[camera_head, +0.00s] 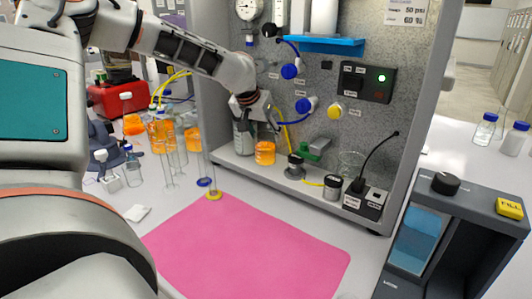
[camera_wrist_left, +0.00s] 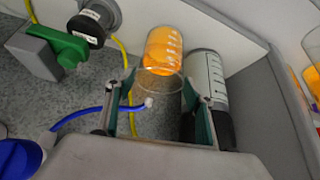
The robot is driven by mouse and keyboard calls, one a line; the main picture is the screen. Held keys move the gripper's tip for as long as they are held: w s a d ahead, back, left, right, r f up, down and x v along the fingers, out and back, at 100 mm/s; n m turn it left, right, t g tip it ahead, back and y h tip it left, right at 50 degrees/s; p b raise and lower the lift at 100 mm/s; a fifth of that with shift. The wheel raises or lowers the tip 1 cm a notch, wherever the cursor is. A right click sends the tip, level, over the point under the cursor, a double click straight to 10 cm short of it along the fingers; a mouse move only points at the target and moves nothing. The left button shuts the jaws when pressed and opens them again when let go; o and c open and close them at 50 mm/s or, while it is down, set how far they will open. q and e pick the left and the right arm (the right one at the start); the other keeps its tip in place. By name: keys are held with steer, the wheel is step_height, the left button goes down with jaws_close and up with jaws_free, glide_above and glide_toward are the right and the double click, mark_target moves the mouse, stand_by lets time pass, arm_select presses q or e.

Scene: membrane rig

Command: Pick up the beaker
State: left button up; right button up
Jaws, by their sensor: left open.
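A beaker of orange liquid (camera_head: 265,153) stands on the ledge of the grey rig panel. In the left wrist view the beaker (camera_wrist_left: 163,48) lies ahead of my fingertips, roughly between their lines, with its clear rim toward me. My left gripper (camera_head: 260,112) is above the beaker in the head view, pointing down, open and empty. Its two fingers (camera_wrist_left: 160,100) show apart in the wrist view. I cannot tell whether they touch the beaker. My right gripper is not in view.
A graduated cylinder-like vessel (camera_wrist_left: 210,80) stands close beside the beaker. A green-handled valve (camera_head: 315,149) and a dark fitting (camera_head: 295,167) are to the right. Blue tubing (camera_wrist_left: 85,114) runs near one finger. A pink mat (camera_head: 250,250) lies clear in front.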

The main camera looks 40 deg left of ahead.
arm_select(q)
steer(key=shift+w, duration=0.1)
steer(key=c, duration=1.4)
